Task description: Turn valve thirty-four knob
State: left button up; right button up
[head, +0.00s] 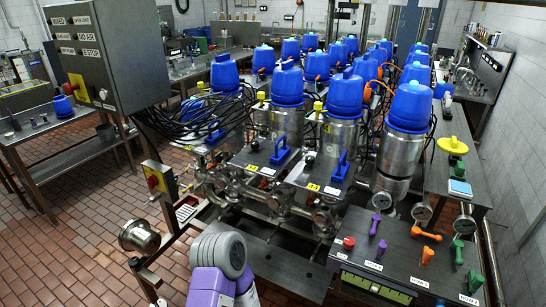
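A matrix of steel valves with blue domed tops fills the middle of the head view. Front valve tops include a left one (287,87), a middle one (345,94) and a right one (410,107). I cannot read which is valve thirty-four, so I cannot pick out its knob. Blue handles (281,150) and (341,166) stand on dark plates in front of the valves. Small yellow tags there are too small to read surely. A grey and purple link of my arm shows at the bottom, left of centre. Neither gripper shows.
A dark control panel (392,253) with coloured knobs stands at front right. A grey electrical box (104,52) stands at upper left. A steel table (55,145) is at left. Pipes (265,197) and black cables (208,112) crowd the matrix. Brick-tiled floor (85,235) is open at lower left.

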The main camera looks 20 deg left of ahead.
aim_at(254, 144)
jog(key=k, duration=0.5)
jog(key=u, duration=2.2)
jog(key=i, duration=1.65)
jog(key=z, duration=1.1)
